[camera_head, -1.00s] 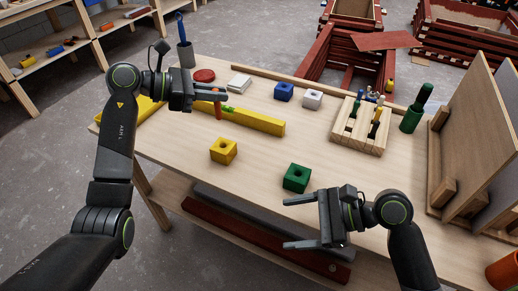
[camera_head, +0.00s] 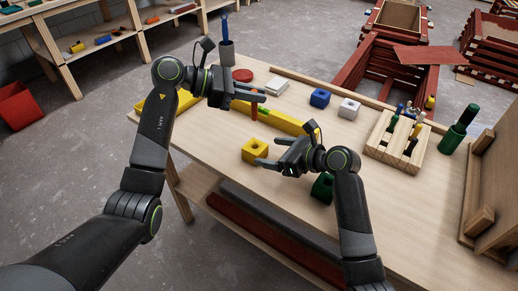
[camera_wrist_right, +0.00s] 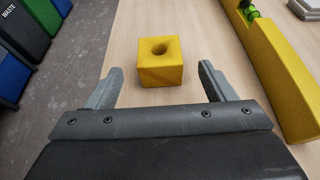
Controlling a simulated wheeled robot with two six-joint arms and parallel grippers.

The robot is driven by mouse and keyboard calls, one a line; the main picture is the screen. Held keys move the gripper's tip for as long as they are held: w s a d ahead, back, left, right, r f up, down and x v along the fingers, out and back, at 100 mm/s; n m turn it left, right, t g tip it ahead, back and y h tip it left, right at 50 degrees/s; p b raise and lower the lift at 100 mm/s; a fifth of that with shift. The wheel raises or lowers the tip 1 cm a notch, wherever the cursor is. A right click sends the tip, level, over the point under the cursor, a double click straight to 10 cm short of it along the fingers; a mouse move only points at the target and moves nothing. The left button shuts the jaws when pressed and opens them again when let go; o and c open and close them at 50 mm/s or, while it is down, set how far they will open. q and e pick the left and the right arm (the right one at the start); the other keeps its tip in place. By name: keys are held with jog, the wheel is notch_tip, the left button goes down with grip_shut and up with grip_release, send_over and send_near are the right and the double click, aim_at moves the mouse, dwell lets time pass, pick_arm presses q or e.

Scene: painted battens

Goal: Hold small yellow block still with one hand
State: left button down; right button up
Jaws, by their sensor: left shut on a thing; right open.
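The small yellow block (camera_head: 254,151) with a round hole in its top sits on the workbench. In the right wrist view the yellow block (camera_wrist_right: 160,65) stands just ahead of and between my right fingertips, apart from both. My right gripper (camera_head: 267,151) is open and low over the bench, its fingers pointing at the block; the fingers also show in the wrist view (camera_wrist_right: 160,80). My left gripper (camera_head: 260,93) is shut on a slim orange-red tool (camera_head: 254,110), held upright above a long yellow bar (camera_head: 284,122). The tool's upper part is partly hidden by the fingers.
A green block (camera_head: 322,188) is partly hidden behind my right arm. A blue block (camera_head: 320,97), a white block (camera_head: 349,108) and a wooden tool rack (camera_head: 392,143) stand farther right. The workbench (camera_head: 240,184) is bare in front of the yellow block.

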aim_at(258, 150)
jog(key=x, duration=0.6)
jog(key=shift+w+a+f, duration=0.2)
jog(key=shift+a, duration=0.05)
jog(key=c, duration=1.1)
pick_arm(q)
notch_tip(258, 150, down, 13)
jog(key=shift+r, duration=0.15)
pick_arm(e)
jog(key=shift+o, duration=0.2)
